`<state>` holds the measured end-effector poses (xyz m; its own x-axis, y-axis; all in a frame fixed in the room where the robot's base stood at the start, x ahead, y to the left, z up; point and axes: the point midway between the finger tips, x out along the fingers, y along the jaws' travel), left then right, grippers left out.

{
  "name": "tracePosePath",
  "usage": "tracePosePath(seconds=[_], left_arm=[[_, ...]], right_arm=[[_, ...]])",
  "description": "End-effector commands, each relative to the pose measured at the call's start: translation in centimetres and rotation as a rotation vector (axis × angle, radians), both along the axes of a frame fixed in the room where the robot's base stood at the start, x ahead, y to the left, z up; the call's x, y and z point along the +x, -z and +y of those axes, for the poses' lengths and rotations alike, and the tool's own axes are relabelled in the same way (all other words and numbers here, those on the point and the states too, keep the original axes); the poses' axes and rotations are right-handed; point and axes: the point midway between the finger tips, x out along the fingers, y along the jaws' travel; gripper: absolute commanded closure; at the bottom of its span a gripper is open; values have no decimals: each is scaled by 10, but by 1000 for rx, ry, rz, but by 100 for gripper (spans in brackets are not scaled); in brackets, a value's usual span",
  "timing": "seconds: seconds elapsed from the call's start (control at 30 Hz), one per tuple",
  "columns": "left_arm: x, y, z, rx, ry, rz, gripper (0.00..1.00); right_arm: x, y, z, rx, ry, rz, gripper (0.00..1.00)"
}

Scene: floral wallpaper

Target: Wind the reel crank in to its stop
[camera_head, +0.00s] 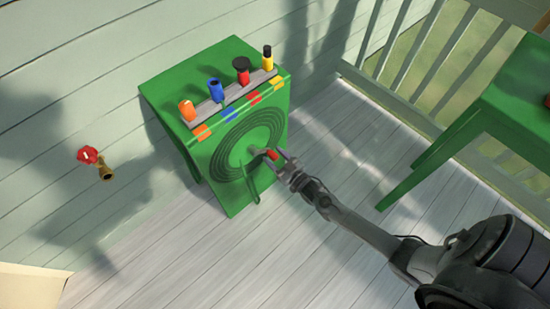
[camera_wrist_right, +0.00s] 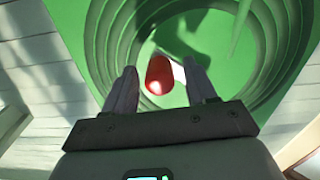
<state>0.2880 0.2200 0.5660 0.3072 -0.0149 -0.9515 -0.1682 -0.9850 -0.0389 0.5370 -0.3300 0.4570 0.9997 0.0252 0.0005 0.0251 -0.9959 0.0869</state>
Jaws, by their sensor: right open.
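The green reel box (camera_head: 160,95) stands against the wall, with concentric rings forming the reel (camera_head: 228,150) on its front. The crank's red knob (camera_head: 272,154) sits near the middle of the reel, beside a pale piece. In the wrist view the red knob (camera_wrist_right: 159,75) lies between the fingertips of my right gripper (camera_wrist_right: 160,82). The jaws are open, with a visible gap on each side of the knob. My right gripper (camera_head: 282,163) reaches in from the lower right in the head view. A thin green bar (camera_head: 251,185) hangs below the hub. My left gripper is out of view.
A rack on top of the box holds orange (camera_head: 187,110), blue (camera_head: 215,89), red-black (camera_head: 241,70) and yellow (camera_head: 267,58) handles. A brass tap (camera_head: 106,171) with a red wheel is on the wall. A green table (camera_head: 500,100) stands right. The deck between is clear.

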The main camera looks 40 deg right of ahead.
Motion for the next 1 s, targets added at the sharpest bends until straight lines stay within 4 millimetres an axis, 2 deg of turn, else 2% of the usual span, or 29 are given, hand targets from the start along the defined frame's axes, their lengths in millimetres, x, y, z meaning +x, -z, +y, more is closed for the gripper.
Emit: tracePosePath(seconds=[0.3,0.67,1.0], left_arm=[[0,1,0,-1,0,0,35],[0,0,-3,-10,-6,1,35],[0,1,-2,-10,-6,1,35]], right_arm=[[2,0,0,0,0,0,44],[2,0,0,0,0,0,99],[4,0,3,9,-5,0,100]])
